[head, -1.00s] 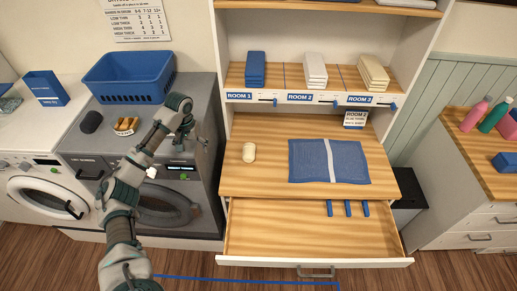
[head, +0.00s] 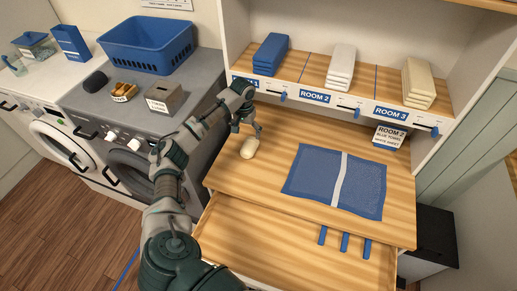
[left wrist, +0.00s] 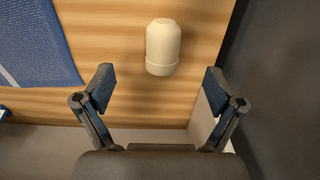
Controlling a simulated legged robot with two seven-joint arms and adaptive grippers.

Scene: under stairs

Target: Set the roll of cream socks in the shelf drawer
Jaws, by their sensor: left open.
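The roll of cream socks (head: 249,148) lies on the wooden worktop (head: 270,180) near its left edge. In the left wrist view the roll (left wrist: 163,47) sits ahead of and between the fingertips, apart from them. My left gripper (head: 246,131) is open and empty, just behind and above the roll in the head view; it also shows in the left wrist view (left wrist: 158,92). The shelf drawer (head: 290,247) below the worktop is pulled open, with several blue strips at its right back. My right gripper is out of view.
Above are shelf bays with blue (head: 271,54), white (head: 341,66) and cream (head: 418,83) stacks. Left stand washing machines with a blue basket (head: 147,43) and a grey box (head: 166,97).

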